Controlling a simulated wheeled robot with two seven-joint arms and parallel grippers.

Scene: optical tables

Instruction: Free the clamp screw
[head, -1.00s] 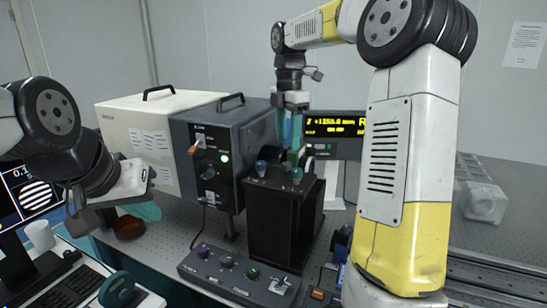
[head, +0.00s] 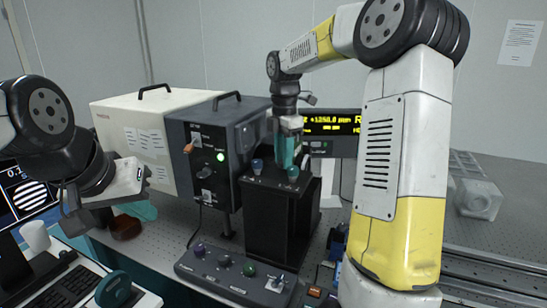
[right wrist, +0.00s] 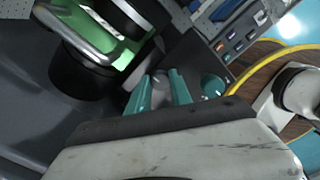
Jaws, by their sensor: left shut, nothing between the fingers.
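No part is clearly marked as the clamp screw. Two knobs stand on the black block: a blue-grey knob (head: 257,166) and a teal knob (head: 293,173). My right gripper (head: 289,152), with teal fingers, points down just behind and above them. In the right wrist view its fingers (right wrist: 160,95) stand apart, and a greyish thing shows between them; I cannot tell whether they touch it. A teal knob (right wrist: 212,85) shows beside the fingers. My left gripper (head: 142,211) is shut and empty at the left, in front of the cream housing.
The black block (head: 280,220) stands beside a dark control box (head: 210,165) with a lit green lamp. A knob panel (head: 232,275) lies in front. A yellow-lettered display (head: 330,124) is behind. A mug (head: 36,236) and keyboard (head: 75,290) are at left.

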